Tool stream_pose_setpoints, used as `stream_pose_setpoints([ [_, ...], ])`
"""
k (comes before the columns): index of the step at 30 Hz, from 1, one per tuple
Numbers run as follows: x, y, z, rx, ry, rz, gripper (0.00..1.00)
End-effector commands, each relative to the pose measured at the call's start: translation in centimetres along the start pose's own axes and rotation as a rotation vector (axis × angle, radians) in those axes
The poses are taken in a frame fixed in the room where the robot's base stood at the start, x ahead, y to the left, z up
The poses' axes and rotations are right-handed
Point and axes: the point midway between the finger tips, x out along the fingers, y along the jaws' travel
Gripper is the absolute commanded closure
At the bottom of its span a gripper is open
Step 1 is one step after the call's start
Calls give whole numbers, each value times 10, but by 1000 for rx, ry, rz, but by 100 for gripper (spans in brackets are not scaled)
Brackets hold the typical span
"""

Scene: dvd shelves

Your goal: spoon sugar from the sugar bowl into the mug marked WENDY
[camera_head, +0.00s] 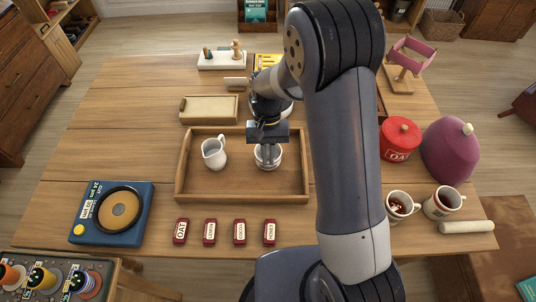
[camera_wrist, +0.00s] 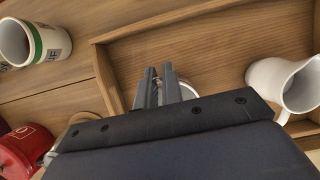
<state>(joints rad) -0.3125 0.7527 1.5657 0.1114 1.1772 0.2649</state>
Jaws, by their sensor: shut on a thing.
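The white sugar bowl (camera_head: 268,163) stands in the right part of a wooden tray (camera_head: 243,200); its rim partly shows in the wrist view (camera_wrist: 188,90). My gripper (camera_head: 267,146) points down over the bowl, its fingers at or just inside the rim. In the wrist view its fingers (camera_wrist: 157,88) are close together on something thin, apparently the spoon's handle; the rest is hidden. Two white mugs, one nearer (camera_head: 400,206) and one further right (camera_head: 443,203), stand at the table's right. I cannot read WENDY on either. The wrist view shows one lettered, green-banded mug (camera_wrist: 33,44).
A white jug (camera_head: 214,152) stands left of the bowl in the tray. A red canister (camera_head: 400,139) and purple cosy (camera_head: 449,151) stand behind the mugs. A blue scale (camera_head: 112,213) and several red labelled blocks (camera_head: 210,232) lie in front. A pale roll (camera_head: 467,227) lies by the mugs.

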Motion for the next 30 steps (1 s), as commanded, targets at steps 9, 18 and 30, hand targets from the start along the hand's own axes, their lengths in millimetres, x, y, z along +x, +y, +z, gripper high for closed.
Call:
stream_pose_setpoints([
  [9,-23,0,9,0,1,0,100],
  [18,-46,1,18,0,0,0,100],
  [30,-65,1,25,0,0,0,100],
])
